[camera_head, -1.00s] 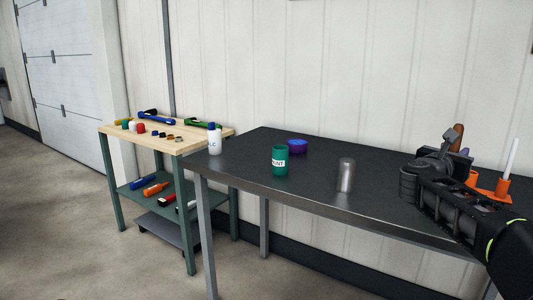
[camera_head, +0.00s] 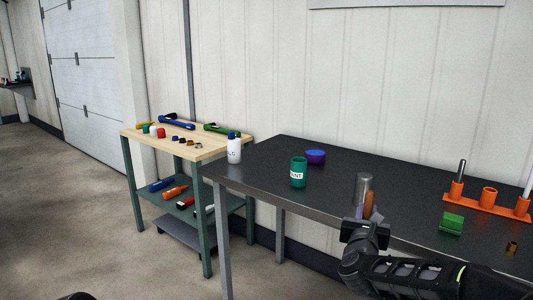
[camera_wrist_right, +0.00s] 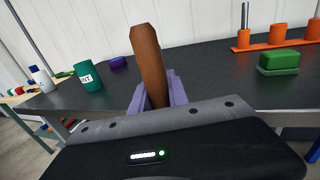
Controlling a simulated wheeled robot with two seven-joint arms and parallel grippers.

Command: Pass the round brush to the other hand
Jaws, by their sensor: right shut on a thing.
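In the right wrist view the brown handle (camera_wrist_right: 150,65) stands nearly upright between the purple fingers (camera_wrist_right: 157,94). The brush's lower end is hidden behind the gripper body. My left gripper is not in view; only a dark piece shows at the bottom left edge of the head view.
A wooden workbench (camera_head: 165,150) stands left.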

